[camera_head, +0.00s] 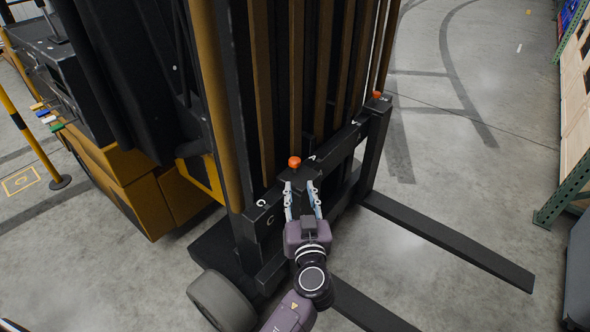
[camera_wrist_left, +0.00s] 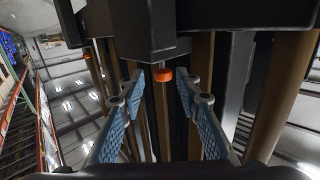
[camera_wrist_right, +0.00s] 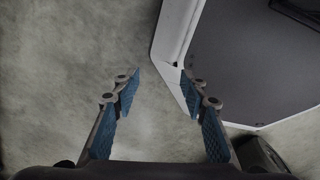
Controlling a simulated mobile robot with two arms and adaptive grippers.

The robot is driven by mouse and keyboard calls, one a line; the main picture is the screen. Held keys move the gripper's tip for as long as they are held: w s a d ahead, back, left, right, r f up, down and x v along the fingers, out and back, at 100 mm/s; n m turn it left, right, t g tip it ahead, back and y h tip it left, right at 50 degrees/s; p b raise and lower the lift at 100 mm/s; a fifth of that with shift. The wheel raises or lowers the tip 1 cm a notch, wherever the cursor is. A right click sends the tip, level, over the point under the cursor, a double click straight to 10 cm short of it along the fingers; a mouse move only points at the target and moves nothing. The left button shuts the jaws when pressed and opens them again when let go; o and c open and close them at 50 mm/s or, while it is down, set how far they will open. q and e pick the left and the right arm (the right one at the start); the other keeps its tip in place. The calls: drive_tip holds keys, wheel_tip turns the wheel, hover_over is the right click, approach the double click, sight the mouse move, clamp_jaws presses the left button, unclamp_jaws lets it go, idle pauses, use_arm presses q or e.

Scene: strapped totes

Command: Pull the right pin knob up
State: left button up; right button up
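Two orange pin knobs sit on the black fork carriage of a forklift. The nearer knob (camera_head: 294,162) tops a black fork hanger and also shows in the left wrist view (camera_wrist_left: 163,75). The farther knob (camera_head: 377,95) is at the carriage's right end in the head view. My left gripper (camera_head: 301,186) is open just in front of the nearer knob's hanger. In the left wrist view that knob appears between the open fingertips, with no visible contact. My right gripper (camera_wrist_right: 156,78) is open and empty over the floor, outside the head view.
The forklift mast (camera_head: 215,100) stands behind the carriage (camera_head: 268,215). Two black forks extend forward, one to the right (camera_head: 450,240). Green-framed shelving (camera_head: 562,190) is at the far right. A yellow post (camera_head: 30,135) stands at the left.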

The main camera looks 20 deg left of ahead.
sight(295, 166)
use_arm(q)
drive_tip(key=shift+n+t+y, duration=0.3)
drive_tip(key=w+a, duration=0.1)
drive_tip(key=w, duration=0.1)
drive_tip(key=w+a+r+p, duration=0.1)
drive_tip(key=w, duration=0.1)
drive_tip(key=w+a+r+p, duration=0.1)
drive_tip(key=w, duration=0.1)
drive_tip(key=shift+r, duration=0.15)
drive_tip(key=shift+w+a, duration=0.25)
drive_tip(key=shift+w, duration=0.25)
clamp_jaws()
use_arm(e)
drive_tip(key=shift+w+d+r, duration=0.3)
drive_tip(key=shift+r, duration=0.2)
drive_tip(key=shift+w+d+r, duration=0.25)
drive_tip(key=shift+w+r, duration=0.05)
drive_tip(key=shift+r, duration=0.15)
